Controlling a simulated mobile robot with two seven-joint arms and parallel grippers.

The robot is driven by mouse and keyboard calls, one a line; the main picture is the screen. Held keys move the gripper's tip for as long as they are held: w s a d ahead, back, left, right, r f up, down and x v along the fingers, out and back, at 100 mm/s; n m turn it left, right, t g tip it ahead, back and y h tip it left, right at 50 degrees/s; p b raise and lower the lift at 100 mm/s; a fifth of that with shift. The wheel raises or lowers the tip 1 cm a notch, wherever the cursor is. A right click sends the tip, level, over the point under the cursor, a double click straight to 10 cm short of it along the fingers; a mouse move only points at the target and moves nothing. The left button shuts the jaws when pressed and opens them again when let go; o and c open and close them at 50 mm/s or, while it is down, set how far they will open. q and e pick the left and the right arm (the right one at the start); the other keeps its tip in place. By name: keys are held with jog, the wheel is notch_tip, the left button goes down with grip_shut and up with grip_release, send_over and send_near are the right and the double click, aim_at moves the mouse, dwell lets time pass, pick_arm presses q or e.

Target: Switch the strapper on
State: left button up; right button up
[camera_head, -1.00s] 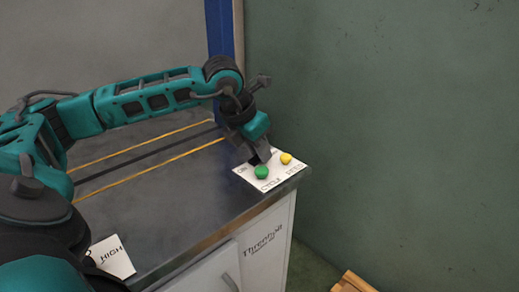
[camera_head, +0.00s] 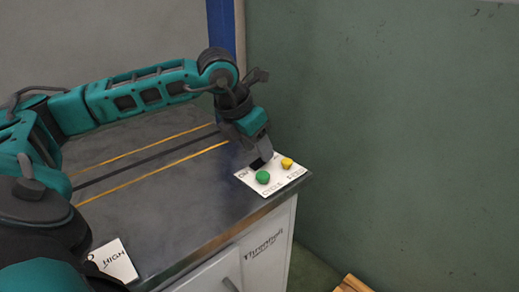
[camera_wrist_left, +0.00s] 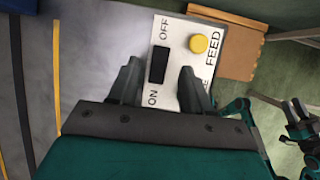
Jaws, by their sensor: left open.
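The strapper's white control plate (camera_head: 295,176) lies on the near right corner of the grey cabinet top. It carries a black rocker switch (camera_wrist_left: 158,65) between the words ON and OFF, a green button (camera_head: 263,177) and a yellow button (camera_head: 287,163). My left gripper (camera_head: 264,154) points down at the rocker and partly hides it in the head view. In the left wrist view its two fingers (camera_wrist_left: 160,72) are apart, one on each side of the rocker's ON end, and empty. I cannot tell whether they touch the plate. The green button is hidden there.
The strapper's cabinet top (camera_head: 180,205) has yellow and dark lines along it. Another label plate reading HIGH (camera_head: 115,262) lies near the front left. A blue post (camera_head: 221,30) stands behind. A wooden pallet (camera_head: 352,284) is on the floor. My right gripper (camera_wrist_left: 296,112) shows at the wrist view's right edge.

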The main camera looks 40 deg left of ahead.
pick_arm(q)
jog(key=p+v, duration=0.2)
jog(key=v, duration=0.8)
pick_arm(e)
jog(key=shift+s+d+r+h, duration=0.15)
jog(key=shift+d+r+h, duration=0.15)
jog(key=shift+d+r, duration=0.15)
pick_arm(q)
jog(key=shift+r, duration=0.1)
pick_arm(e)
jog(key=shift+f, duration=0.1)
